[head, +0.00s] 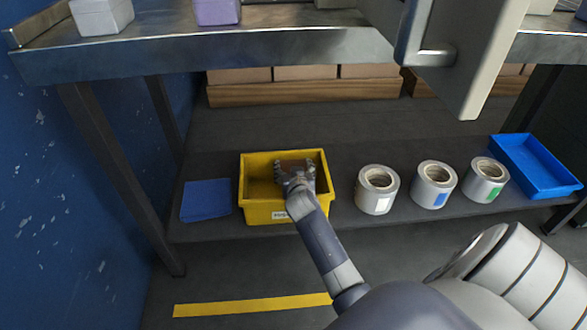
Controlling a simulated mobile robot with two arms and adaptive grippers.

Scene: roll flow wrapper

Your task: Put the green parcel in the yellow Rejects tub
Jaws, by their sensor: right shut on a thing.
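The yellow tub (247,212) stands on the dark lower shelf under the steel table, with a small label on its front. My right gripper (296,168) reaches down into the tub from the front, over its right half. I cannot tell whether the block touches the tub floor. I see no green parcel. My left gripper is out of view.
A blue cloth or sheet (206,200) lies left of the tub. Several pale rolls, including one roll (377,190), stand to its right, then a blue tray (535,165). The steel table edge (200,58) and a pale handled panel (470,60) overhang the shelf.

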